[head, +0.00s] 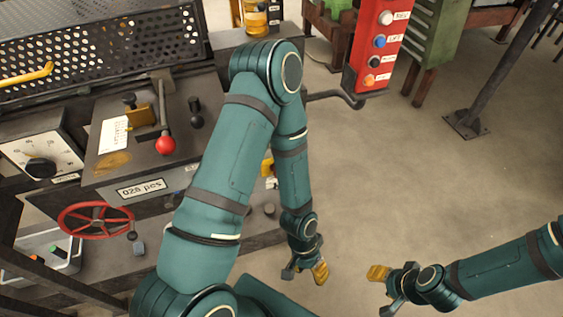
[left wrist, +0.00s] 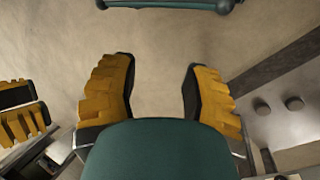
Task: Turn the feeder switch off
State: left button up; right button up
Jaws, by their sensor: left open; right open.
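No switch in view carries a feeder label that I can read, so I cannot tell which one it is. A dark console (head: 175,103) at the left bears a red-ball lever (head: 166,144), a small black lever (head: 196,112) and a label plate (head: 141,187). A red button box (head: 378,40) with several labelled buttons stands at the top. My left gripper (head: 305,272) is open and empty, low over the floor beside the console; its two yellow pads show apart in the left wrist view (left wrist: 160,95). My right gripper (head: 382,290) is open and empty, to its right.
A dial box (head: 40,155) and a red handwheel (head: 95,219) are at the far left. A perforated guard (head: 100,45) stands behind the console. A green cabinet (head: 432,40) and a dark post (head: 500,65) are at the upper right. The floor (head: 420,180) between is clear.

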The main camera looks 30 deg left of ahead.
pick_arm(q)
jog(key=s+a+f+m+g+y+p, duration=0.25)
jog(key=s+a+m+g+y, duration=0.25)
jog(key=s+a+m+y, duration=0.3)
jog(key=w+a+m+t+y, duration=0.3)
jog(key=w+a+m+y, duration=0.3)
jog(key=a+y, duration=0.15)
jog(key=w+d+r+m+t+y, duration=0.1)
jog(key=w+r+m+t, duration=0.2)
jog(key=w+m+t, duration=0.35)
jog(key=w+d+r+m+t+y, duration=0.15)
jog(key=w+m+t, duration=0.25)
jog(key=w+t, duration=0.55)
jog(key=x, duration=1.4)
jog(key=shift+a+b, duration=0.25)
jog(key=shift+b, duration=0.1)
jog(key=shift+c, duration=0.4)
grip_shut()
